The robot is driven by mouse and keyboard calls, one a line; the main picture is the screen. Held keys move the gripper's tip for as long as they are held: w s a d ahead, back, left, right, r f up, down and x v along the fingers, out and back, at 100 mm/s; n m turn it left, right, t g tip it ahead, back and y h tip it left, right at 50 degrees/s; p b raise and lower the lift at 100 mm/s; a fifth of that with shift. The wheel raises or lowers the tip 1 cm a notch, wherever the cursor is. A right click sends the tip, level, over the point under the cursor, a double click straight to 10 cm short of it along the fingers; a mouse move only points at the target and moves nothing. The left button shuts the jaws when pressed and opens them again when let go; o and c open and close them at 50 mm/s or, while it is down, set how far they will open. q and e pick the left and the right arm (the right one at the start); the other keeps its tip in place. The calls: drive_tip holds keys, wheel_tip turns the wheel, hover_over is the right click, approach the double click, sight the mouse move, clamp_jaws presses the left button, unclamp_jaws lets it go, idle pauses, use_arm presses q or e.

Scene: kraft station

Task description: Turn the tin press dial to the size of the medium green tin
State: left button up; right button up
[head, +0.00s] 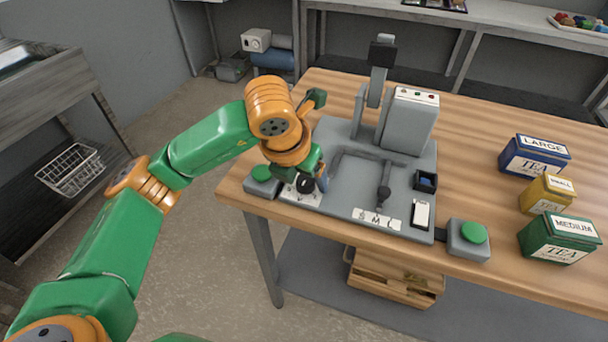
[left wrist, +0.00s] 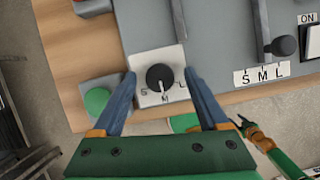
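The black dial (left wrist: 160,77) sits on a white plate (left wrist: 150,98) marked S, M and L at the press's front left. Its white pointer line points down towards the M. My left gripper (head: 308,182) is over the dial; in the left wrist view its two blue fingers (left wrist: 159,84) stand open on either side, with gaps visible. The tin press (head: 408,120) stands on a grey base. The medium green tin (head: 558,238) stands at the table's right, labelled MEDIUM.
A lever (head: 383,192) with its own S, M, L label stands right of the dial. Green buttons flank the base, left (head: 261,173) and right (head: 473,233). A blue large tin (head: 535,155) and yellow small tin (head: 546,194) stand behind the green tin.

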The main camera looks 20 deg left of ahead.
use_arm(q)
drive_tip(key=v, duration=0.7)
idle(0.4)
